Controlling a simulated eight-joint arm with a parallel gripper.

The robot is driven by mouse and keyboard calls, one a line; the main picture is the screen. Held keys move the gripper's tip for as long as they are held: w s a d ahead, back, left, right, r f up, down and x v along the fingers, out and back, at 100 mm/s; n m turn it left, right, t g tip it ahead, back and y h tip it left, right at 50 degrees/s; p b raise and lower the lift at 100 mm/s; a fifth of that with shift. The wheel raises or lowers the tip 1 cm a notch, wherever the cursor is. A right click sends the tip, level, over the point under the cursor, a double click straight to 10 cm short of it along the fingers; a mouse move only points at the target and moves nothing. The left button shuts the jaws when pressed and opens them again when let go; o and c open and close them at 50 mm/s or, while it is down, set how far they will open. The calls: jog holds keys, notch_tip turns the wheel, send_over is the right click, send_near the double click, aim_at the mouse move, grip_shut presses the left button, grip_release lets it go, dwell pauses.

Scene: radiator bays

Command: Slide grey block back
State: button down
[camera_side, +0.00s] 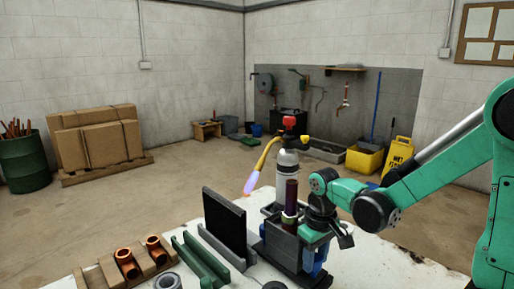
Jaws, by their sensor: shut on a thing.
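The grey block (281,242) stands on the white table, left of centre-right, with a dark maroon cylinder (291,196) rising upright at it. I cannot tell whether the cylinder stands in the block or behind it. My gripper (312,240) is low over the table at the block's right side, shut on it. The fingertips and the contact are largely hidden by the dark parts and a blue piece (318,256) there.
An upright black panel (225,222) in a grey rail is just left of the block. Green rails (201,262) and copper fittings (126,262) on wood lie further left. The table's right side (375,265) is largely clear.

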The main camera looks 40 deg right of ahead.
jog(key=shift+s, duration=0.25)
jog(key=shift+c, duration=2.3)
grip_release()
jog(key=shift+w, duration=0.1)
jog(key=shift+r, duration=2.8)
jog(key=a+r+n+t, duration=0.1)
jog(key=a+r+t, duration=0.2)
jog(key=a+t, duration=0.3)
jog(key=shift+w+n+t, duration=0.4)
jog(key=shift+w+t, duration=0.05)
jog(key=shift+t, duration=0.15)
